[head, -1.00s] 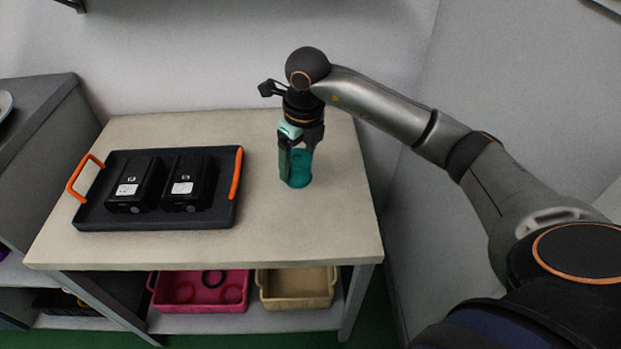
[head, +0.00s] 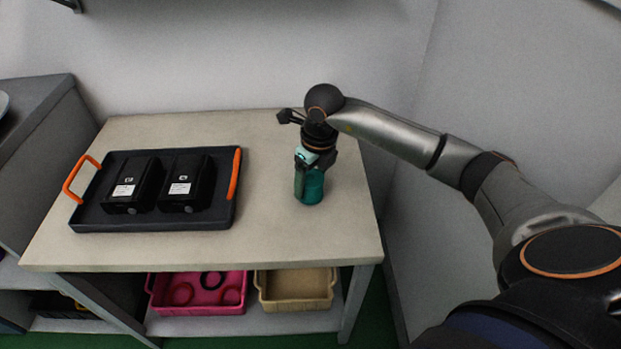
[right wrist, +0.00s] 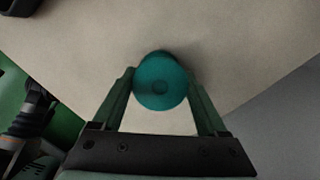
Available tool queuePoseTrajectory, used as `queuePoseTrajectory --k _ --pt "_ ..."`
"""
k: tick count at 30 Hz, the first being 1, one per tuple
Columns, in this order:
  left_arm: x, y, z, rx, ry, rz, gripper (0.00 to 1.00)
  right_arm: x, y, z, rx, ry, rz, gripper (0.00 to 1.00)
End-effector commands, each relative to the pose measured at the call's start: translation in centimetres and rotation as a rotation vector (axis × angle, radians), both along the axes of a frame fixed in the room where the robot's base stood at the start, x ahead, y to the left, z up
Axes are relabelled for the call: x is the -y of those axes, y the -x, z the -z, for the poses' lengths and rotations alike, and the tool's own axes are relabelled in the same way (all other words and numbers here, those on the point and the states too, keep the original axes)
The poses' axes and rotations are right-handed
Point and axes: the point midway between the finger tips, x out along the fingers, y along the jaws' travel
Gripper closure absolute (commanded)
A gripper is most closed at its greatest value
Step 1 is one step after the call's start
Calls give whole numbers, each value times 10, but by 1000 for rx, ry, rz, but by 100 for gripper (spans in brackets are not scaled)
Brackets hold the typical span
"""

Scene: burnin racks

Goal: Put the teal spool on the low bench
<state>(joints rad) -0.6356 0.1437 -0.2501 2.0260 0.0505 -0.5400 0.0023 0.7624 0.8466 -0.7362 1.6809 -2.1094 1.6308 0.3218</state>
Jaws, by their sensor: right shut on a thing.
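The teal spool (head: 310,190) is upright at the right part of the beige bench top (head: 270,235). My right gripper (head: 309,172) comes down from above and is shut on it. In the right wrist view the spool (right wrist: 161,82) sits between the two fingers, with the bench top (right wrist: 240,40) behind it. I cannot tell whether its base touches the bench. My left gripper is not in view.
A dark tray (head: 150,226) with orange handles and two black battery-like blocks (head: 186,183) stands on the bench's left. Below, a shelf holds a pink bin (head: 200,308) and a tan bin (head: 297,303). Walls close in behind and right. The bench between tray and spool is clear.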

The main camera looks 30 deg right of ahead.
Motion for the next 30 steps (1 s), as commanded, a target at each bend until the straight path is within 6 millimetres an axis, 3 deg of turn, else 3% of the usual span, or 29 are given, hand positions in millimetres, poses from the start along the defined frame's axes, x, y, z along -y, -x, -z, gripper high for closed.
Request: queuePoseTrajectory --k 1,7,17,30 --pt "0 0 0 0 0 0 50 0 0 1 0 0 1 21" --pt "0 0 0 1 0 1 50 0 0 0 -1 0 1 0" --pt "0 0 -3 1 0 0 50 0 0 -7 1 1 0 0" --pt "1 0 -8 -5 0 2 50 3 12 -93 4 1 1 0"
